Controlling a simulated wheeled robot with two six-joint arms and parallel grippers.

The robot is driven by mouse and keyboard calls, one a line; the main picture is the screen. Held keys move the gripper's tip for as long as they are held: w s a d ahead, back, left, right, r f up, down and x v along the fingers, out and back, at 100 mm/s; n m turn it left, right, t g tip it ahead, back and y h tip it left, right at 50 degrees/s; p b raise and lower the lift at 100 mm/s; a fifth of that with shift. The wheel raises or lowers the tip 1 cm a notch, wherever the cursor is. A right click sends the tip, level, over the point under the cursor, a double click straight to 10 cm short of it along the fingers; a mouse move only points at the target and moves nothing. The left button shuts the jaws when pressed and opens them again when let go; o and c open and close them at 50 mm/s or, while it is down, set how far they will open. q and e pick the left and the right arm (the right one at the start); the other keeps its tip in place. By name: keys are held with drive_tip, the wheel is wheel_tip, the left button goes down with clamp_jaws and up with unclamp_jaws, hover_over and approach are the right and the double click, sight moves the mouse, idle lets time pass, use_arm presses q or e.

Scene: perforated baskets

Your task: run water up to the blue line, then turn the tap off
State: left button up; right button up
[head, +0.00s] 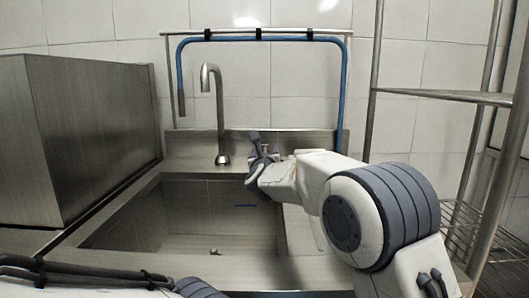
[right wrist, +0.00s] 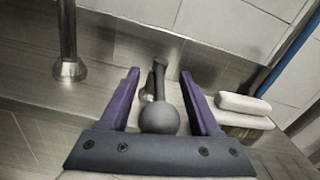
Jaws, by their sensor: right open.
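The steel sink basin (head: 140,215) has a short blue line (head: 245,205) on its far inner wall. A curved steel tap (head: 219,110) stands behind the basin, and its base (right wrist: 70,68) shows in the right wrist view. No stream shows under its spout, and I cannot make out a water surface. A tap handle with a round grey knob (right wrist: 158,119) stands right of the spout. My right gripper (head: 258,160) is at this handle. In the right wrist view its purple fingers (right wrist: 160,76) are open, one on each side of the handle. My left gripper is out of view.
A blue hose (head: 265,39) hangs on a rail behind the sink. A large steel box (head: 90,130) stands at left, and a wire shelf rack (head: 440,95) at right. Pale blocks (right wrist: 243,104) lie right of the handle. A small drain part (head: 215,252) shows in the basin.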

drive_tip(key=shift+w, duration=0.15)
clamp_jaws()
idle(1.4)
